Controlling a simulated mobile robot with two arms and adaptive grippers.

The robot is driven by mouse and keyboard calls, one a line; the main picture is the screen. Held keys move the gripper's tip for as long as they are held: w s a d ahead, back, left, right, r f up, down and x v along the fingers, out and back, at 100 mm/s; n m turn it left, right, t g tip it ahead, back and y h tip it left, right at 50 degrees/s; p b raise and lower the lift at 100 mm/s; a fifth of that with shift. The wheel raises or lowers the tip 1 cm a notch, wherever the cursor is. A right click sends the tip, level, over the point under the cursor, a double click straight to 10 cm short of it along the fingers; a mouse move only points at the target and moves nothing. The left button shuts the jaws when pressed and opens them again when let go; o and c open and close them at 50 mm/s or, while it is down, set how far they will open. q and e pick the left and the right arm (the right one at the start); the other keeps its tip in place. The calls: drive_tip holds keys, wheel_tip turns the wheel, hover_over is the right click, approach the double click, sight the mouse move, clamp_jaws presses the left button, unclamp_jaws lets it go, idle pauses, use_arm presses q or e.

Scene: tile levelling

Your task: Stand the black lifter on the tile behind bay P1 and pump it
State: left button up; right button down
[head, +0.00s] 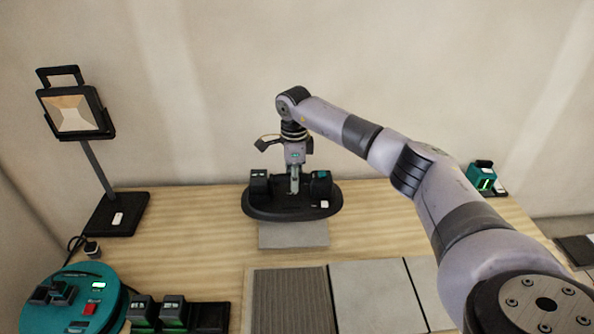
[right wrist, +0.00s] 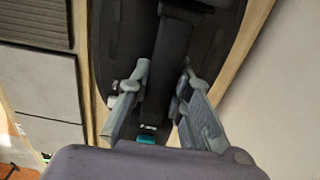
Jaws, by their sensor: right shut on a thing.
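The black lifter (head: 263,209) is at the back middle of the table in the head view, with a wide rounded base and upright black parts. It looks upright. It overlaps the back of a grey tile (head: 293,235); I cannot tell whether its base touches the tile. My right gripper (head: 294,186) points down into the lifter's middle. In the right wrist view, its fingers (right wrist: 165,78) close on the lifter's dark bar (right wrist: 170,50). My left gripper is out of view. I cannot read a P1 label.
A ribbed tile (head: 290,302) and plain tiles (head: 376,297) lie in front. At left are a work lamp (head: 72,113), a round teal device (head: 103,306) and black battery-like blocks (head: 143,311). A teal device (head: 481,175) stands at back right. The wall is close behind.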

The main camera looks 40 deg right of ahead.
sight(295, 194)
drive_tip(key=shift+d+f+b, duration=0.1)
drive_tip(key=shift+f+b, duration=0.2)
drive_tip(key=shift+f, duration=0.45)
wheel_tip(295, 194, down, 4)
drive_tip(key=b, duration=0.3)
drive_tip(key=shift+r, duration=0.25)
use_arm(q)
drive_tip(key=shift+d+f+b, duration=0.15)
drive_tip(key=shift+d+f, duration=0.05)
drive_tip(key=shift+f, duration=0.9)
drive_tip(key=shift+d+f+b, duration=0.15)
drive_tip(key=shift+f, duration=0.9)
use_arm(e)
drive_tip(key=shift+f, duration=0.55)
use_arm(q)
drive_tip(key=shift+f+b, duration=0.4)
use_arm(e)
drive_tip(key=shift+f, duration=0.7)
drive_tip(key=c, duration=1.6)
unclamp_jaws()
drive_tip(key=shift+s, duration=0.1)
drive_tip(key=shift+o, duration=1)
